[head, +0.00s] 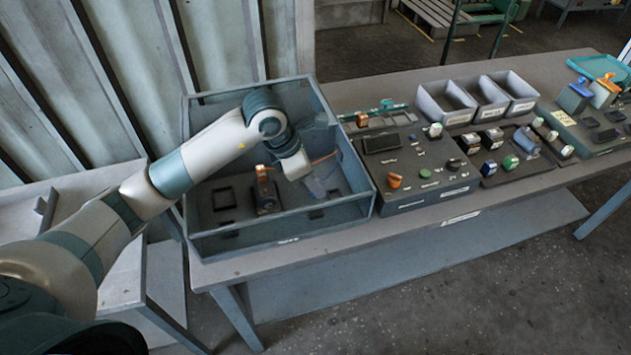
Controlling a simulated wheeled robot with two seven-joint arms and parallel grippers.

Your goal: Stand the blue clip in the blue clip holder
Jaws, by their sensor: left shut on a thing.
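My left gripper (315,185) reaches down inside the open grey-blue box (240,240) on the table. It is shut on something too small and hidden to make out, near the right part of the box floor. A grey block with a blue piece on top (579,87) stands at the far right of the table, well away from this gripper. I cannot tell whether it is the clip, its holder, or both. My right gripper is out of view.
Inside the box, a dark fixture with an orange-topped part (262,172) stands left of the gripper. The box walls surround the gripper. To the right are a dark panel (420,168) with small parts, grey bins (447,103), and a grey block with an orange top (606,84).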

